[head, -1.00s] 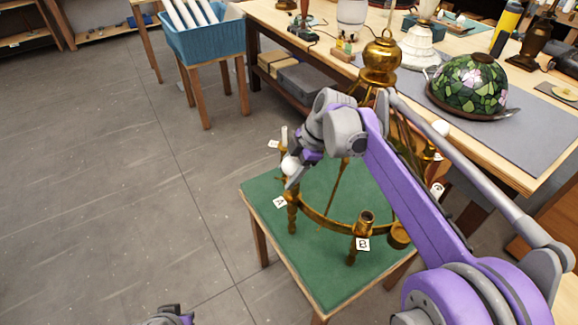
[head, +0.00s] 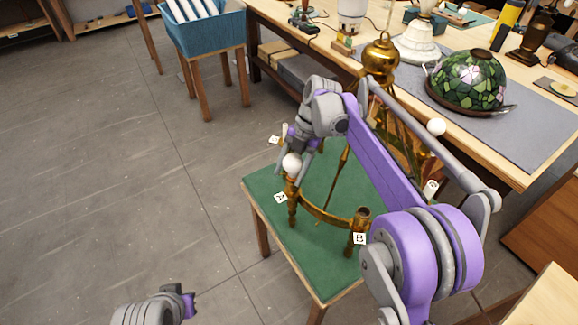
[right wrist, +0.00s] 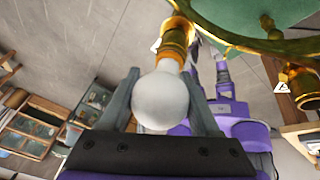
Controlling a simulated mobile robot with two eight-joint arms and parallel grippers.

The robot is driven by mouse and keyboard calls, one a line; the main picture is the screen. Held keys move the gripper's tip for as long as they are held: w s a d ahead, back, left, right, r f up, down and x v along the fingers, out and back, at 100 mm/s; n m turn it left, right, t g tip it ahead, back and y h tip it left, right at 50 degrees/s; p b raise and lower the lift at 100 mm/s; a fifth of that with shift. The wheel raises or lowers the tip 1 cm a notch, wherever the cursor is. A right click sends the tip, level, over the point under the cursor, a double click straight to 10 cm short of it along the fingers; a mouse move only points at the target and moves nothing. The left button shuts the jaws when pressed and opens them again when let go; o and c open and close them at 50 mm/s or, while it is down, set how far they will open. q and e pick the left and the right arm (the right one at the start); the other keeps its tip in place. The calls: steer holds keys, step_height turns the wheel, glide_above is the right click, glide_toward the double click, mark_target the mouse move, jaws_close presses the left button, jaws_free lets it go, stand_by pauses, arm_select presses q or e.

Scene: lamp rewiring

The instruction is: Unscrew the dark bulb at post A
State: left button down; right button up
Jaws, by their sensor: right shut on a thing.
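The bulb at post A is a round whitish globe (head: 291,162), unlit, standing above the brass post (head: 292,208) beside the card marked A (head: 281,197). The right wrist view shows the bulb (right wrist: 160,101) close up, its neck in or right at the brass socket (right wrist: 177,38). My right gripper (right wrist: 162,98) has one grey finger on each side of the globe and is shut on it. In the head view this gripper (head: 293,170) comes down from above. My left gripper (head: 188,305) shows only partly at the bottom edge, and its fingers are not clear.
The brass chandelier frame stands on a green-topped table (head: 315,270). An empty-looking socket is by card B (head: 360,238). A stained-glass shade (head: 468,80) sits on the workbench behind. Floor at left is clear.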

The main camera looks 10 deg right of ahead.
steer(key=o, duration=1.3)
steer(key=shift+d, duration=0.1)
steer(key=shift+o, duration=0.2)
